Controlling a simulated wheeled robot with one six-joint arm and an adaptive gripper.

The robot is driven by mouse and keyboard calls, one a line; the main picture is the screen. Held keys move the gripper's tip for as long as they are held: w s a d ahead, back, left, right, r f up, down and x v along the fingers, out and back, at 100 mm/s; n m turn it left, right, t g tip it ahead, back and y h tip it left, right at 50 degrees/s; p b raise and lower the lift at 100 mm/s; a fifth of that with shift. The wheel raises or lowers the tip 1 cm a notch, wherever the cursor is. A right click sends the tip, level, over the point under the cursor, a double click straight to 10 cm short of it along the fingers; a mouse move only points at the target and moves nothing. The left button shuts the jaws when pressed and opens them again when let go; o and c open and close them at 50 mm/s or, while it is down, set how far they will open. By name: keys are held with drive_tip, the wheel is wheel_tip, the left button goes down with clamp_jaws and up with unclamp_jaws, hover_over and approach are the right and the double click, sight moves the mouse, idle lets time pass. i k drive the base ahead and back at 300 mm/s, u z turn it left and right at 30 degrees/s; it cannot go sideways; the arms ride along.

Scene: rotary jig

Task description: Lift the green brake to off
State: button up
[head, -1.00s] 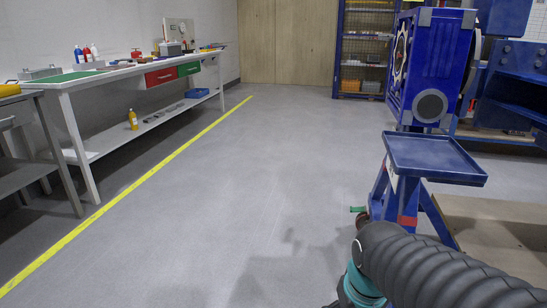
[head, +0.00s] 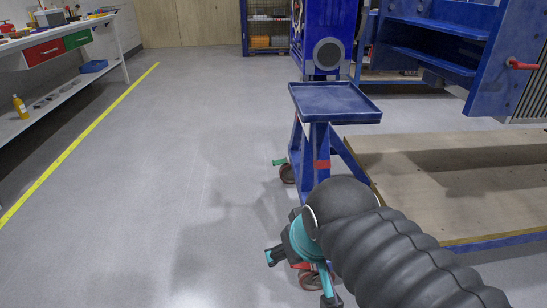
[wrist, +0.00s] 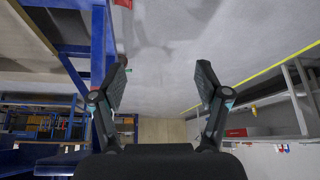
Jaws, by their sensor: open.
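A small green brake lever (head: 279,162) sticks out to the left from the far caster (head: 288,173) of a blue stand (head: 318,142) in the head view. It looks roughly level; its exact tilt is too small to tell. My gripper (head: 298,272) is in front of the stand, low in the head view, nearer to me than the lever and apart from it. In the wrist view my gripper (wrist: 163,75) is open and empty, fingers spread wide. My arm hides part of the stand's near foot.
A blue tray (head: 335,103) tops the stand. A wooden platform (head: 440,180) with a blue edge lies to the right. A blue cabinet with a red handle (head: 522,65) stands beyond it. The grey floor left of the stand is clear up to a yellow line (head: 75,143).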

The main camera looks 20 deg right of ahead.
sight(282, 161)
drive_tip(key=u, duration=0.5)
drive_tip(key=i, duration=1.7)
drive_tip(key=z, duration=0.4)
drive_tip(key=i, duration=1.3)
drive_tip(key=z, duration=0.7)
